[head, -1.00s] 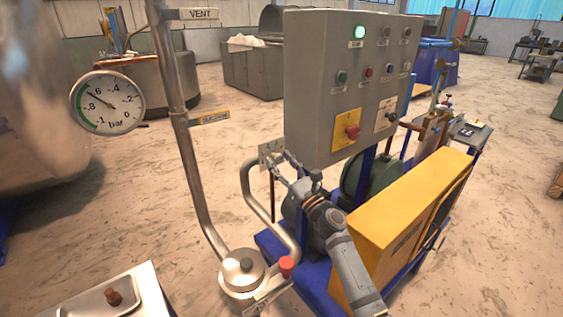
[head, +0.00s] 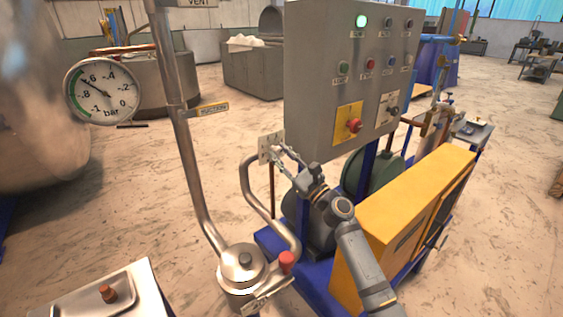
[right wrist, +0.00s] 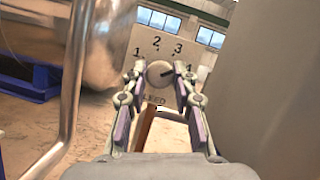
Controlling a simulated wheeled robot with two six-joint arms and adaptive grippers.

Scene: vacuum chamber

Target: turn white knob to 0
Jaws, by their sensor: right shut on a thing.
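The white knob (right wrist: 157,76) sits in the middle of a pale dial plate (right wrist: 163,50) in the right wrist view. Numbers 1 to 4 show around it, with letters reading "LEED" below; no 0 shows. The knob's dark mark points right and slightly up, roughly towards 4. My right gripper (right wrist: 158,72) is shut on the knob, one finger on each side, and the left finger covers part of the plate's left edge. In the head view my right gripper (head: 279,156) reaches the plate (head: 266,147); the knob is too small there to make out. My left gripper is out of view.
A grey control box (head: 345,85) hangs just right of the plate. A bent steel pipe (head: 248,185) runs close by on the left, near a red knob (head: 286,260). A yellow housing (head: 405,215) stands right of my arm. A pressure gauge (head: 103,92) is at the left.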

